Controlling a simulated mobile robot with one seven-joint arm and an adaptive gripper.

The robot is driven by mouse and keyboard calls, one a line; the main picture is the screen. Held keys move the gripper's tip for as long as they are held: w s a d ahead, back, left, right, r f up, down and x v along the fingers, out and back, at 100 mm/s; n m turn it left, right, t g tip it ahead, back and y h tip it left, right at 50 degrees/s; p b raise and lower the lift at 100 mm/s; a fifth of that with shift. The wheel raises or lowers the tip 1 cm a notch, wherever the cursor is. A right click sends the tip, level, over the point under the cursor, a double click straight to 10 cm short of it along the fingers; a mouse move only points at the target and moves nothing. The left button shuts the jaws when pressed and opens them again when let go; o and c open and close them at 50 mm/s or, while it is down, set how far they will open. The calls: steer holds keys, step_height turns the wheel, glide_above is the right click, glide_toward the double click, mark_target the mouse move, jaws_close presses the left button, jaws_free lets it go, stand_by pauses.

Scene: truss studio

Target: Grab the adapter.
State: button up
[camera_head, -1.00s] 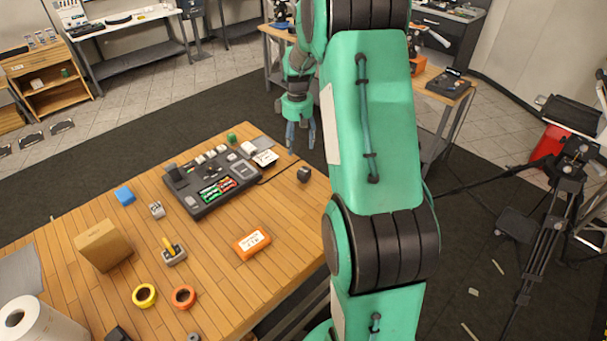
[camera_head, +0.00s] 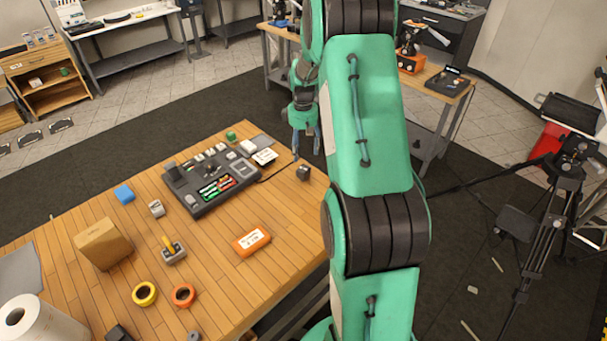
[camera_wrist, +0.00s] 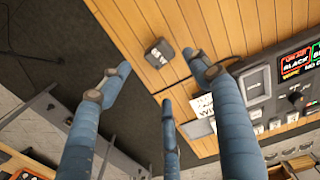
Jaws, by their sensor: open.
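The adapter appears to be the small dark grey block (camera_head: 303,172) with pale markings near the table's far right edge. In the wrist view this block (camera_wrist: 158,53) lies on the planks, ahead of the spread fingertips and roughly between the two outer ones. My gripper (camera_head: 306,143) has blue fingers and hangs just beyond the block in the head view, above and apart from it. In the wrist view my gripper (camera_wrist: 158,77) is open, with nothing between its fingers.
A dark console (camera_head: 212,178) with coloured labels stands left of the block, and a white card (camera_head: 264,157) lies nearby. An orange labelled box (camera_head: 251,241), yellow tape (camera_head: 145,293) and orange tape (camera_head: 184,295) lie nearer. Planks around the block are mostly clear; the table edge is close.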

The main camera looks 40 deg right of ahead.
mark_target(303, 168)
step_height(303, 168, down, 6)
steer(key=shift+r, duration=0.1)
stand_by(0.4)
steer(key=shift+s+f+b, duration=0.1)
steer(key=shift+f+b, duration=0.3)
steer(key=shift+f, duration=2.2)
steer(key=c, duration=1.3)
